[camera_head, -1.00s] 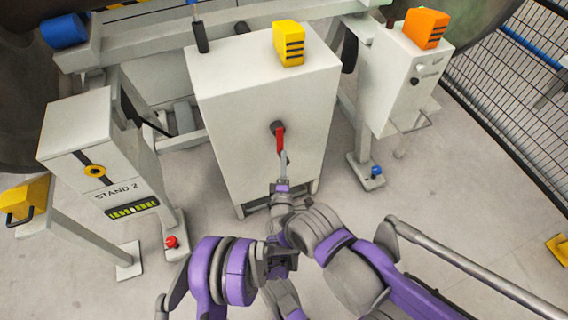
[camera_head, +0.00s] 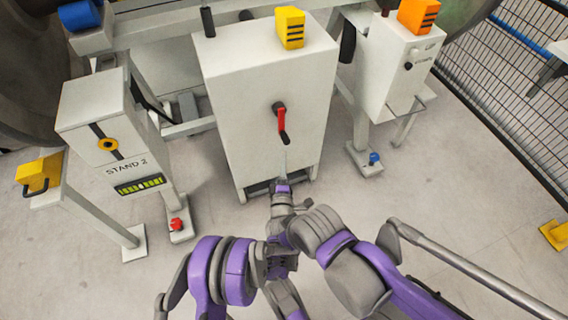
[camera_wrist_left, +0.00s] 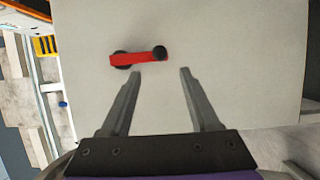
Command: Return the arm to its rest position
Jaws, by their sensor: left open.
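My left arm reaches up the middle of the head view. Its gripper (camera_head: 285,160) is open, just below a red lever handle (camera_head: 282,121) on the front of a white cabinet (camera_head: 230,110). In the left wrist view the two fingers (camera_wrist_left: 160,72) are spread with nothing between them. The red handle (camera_wrist_left: 138,58) lies beyond the fingertips, apart from them as far as I can tell, with black ends. My right gripper does not show.
A white stand marked STAND 2 (camera_head: 85,105) with a red button (camera_head: 177,225) stands left. Another white post (camera_head: 395,65) with an orange box (camera_head: 418,15) stands right. A mesh fence (camera_head: 500,90) bounds the right side. The floor in front is clear.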

